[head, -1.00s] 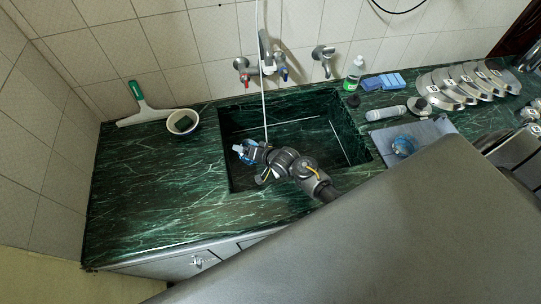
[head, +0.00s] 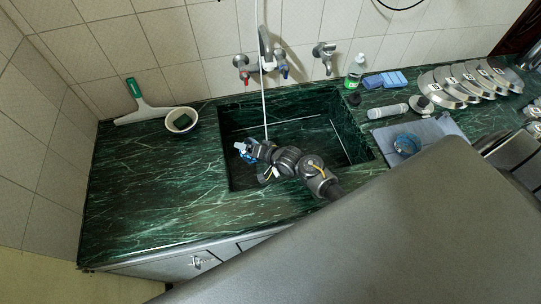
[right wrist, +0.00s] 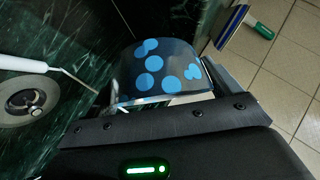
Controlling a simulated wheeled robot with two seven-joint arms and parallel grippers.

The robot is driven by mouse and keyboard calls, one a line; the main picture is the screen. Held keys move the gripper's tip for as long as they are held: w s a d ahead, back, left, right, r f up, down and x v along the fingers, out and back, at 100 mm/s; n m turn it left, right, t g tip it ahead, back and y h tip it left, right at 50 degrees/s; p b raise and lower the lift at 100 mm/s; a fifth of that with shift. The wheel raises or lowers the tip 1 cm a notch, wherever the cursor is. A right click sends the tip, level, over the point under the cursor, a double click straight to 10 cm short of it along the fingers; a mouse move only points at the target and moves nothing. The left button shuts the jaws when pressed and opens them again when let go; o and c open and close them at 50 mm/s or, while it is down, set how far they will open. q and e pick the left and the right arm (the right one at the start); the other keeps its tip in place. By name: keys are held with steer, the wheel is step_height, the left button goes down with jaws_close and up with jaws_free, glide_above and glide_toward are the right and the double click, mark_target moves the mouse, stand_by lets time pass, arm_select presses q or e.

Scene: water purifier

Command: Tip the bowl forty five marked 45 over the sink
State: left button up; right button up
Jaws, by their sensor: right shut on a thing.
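My right gripper (head: 246,151) comes in over the dark green marble sink (head: 345,122), near its left side. It is shut on a bowl with blue dots (right wrist: 165,72), seen close in the right wrist view. The bowl's wall fills the space beyond the fingers, and its mark cannot be read. In the head view the held bowl is only a small blue and white patch at the fingertips. The sink drain (right wrist: 28,103) shows left of the bowl in the right wrist view. My left gripper is not in view.
A white bowl with a sponge (head: 182,121) and a squeegee (head: 150,113) stand left of the sink. A blue-rimmed bowl (head: 407,145) sits on a grey mat (head: 432,130) at the right. Taps (head: 264,62) and a thin white tube (head: 263,100) hang over the sink.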

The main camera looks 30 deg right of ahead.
steer(key=shift+d+r+m+t+y+b, duration=0.25)
steer(key=shift+m+y+b, duration=0.2)
steer(key=shift+b, duration=0.3)
stand_by(0.4)
steer(key=shift+f+b, duration=0.1)
steer(key=shift+b, duration=0.25)
steer(key=shift+s+d+f+m+t+y+b, duration=0.1)
steer(key=shift+f+m+t+y+b, duration=0.15)
steer(key=shift+b, duration=0.45)
steer(key=shift+d+f+m+y+b, duration=0.1)
steer(key=shift+y+b, duration=0.2)
steer(key=shift+b, duration=0.35)
steer(key=shift+s+d+r+m+t+y+b, duration=0.1)
steer(key=shift+d+r+m+t+y+b, duration=0.35)
steer(key=shift+b, duration=0.85)
steer(key=shift+a+f, duration=0.1)
steer(key=shift+a, duration=0.05)
